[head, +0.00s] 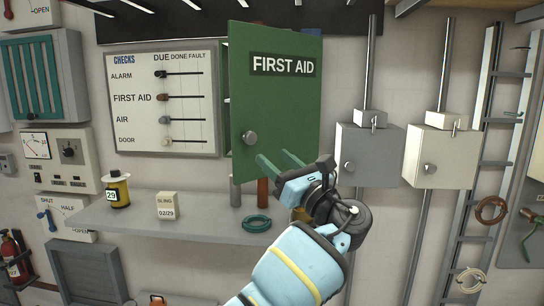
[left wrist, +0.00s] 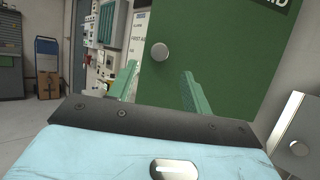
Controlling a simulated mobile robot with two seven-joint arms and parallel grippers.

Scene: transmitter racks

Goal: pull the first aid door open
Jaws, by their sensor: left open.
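The green first aid door (head: 285,105) stands ajar in the head view. Its left edge is swung out toward me, and a narrow gap with part of the inside shows beside that edge. Its round metal knob (head: 250,138) is near the lower left edge. My left gripper (head: 275,156) is in front of the door's lower part, right of and below the knob, with its teal fingers apart and empty. In the left wrist view the knob (left wrist: 159,52) appears ahead between the open fingers (left wrist: 157,72), not touching them. My right gripper is not in view.
A grey shelf (head: 160,213) below holds a yellow spool (head: 118,192), a small labelled block (head: 168,205) and a green coil (head: 257,223). A checks board (head: 160,100) hangs left of the door. Grey (head: 367,155) and cream (head: 440,157) boxes are on the right.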

